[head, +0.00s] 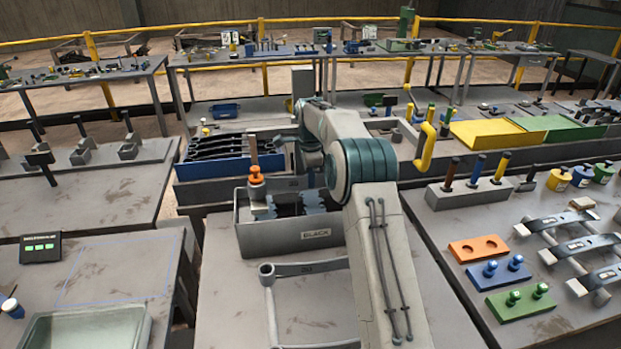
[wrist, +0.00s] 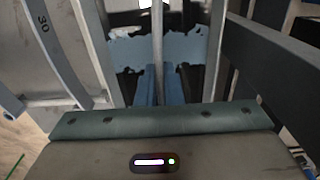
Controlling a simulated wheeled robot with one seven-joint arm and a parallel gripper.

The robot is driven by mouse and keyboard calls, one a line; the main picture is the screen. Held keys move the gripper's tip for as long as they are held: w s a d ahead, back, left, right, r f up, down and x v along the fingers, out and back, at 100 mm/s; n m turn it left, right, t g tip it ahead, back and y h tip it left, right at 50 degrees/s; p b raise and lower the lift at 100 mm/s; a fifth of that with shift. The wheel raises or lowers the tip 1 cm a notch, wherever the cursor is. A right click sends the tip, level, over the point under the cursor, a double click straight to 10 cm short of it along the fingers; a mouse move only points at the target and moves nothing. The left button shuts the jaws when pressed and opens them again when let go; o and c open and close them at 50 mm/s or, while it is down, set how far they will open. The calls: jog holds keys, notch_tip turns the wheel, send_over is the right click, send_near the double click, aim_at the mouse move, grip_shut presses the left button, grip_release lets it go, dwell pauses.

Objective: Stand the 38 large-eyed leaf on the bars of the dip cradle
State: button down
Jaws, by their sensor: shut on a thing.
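In the wrist view my gripper (wrist: 161,88) points away from the camera with its two fingers close together. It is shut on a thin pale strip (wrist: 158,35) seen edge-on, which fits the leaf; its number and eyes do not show. A jagged blue-grey shape (wrist: 185,48) lies behind it. In the head view my wrist is over or just behind a grey bin (head: 288,239) labelled BLACK, and my arm hides the gripper and leaf. Pale bars (wrist: 95,45) run beside the fingers. I cannot tell which bars are the dip cradle's, or whether the leaf touches any.
A grey frame (head: 305,268) stands before the bin; a curved piece marked 30 (wrist: 48,35) is close on the left. An orange-collared post (head: 256,180) rises at the bin's left. A blue tray (head: 222,167) of dark leaves is behind. Free tabletop (head: 115,262) lies left.

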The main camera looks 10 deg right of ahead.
jog(key=shift+f, duration=0.3)
dwell(0.4)
jog(key=c, duration=1.5)
grip_release()
jog(key=shift+o, duration=1)
jog(key=shift+s+f, duration=0.1)
jog(key=shift+f, duration=0.15)
jog(key=shift+o, duration=1.4)
jog(key=shift+r, duration=0.1)
jog(key=shift+r, duration=0.15)
notch_tip(320, 180, up, 7)
jog(key=p, duration=0.5)
jog(key=shift+p, duration=0.35)
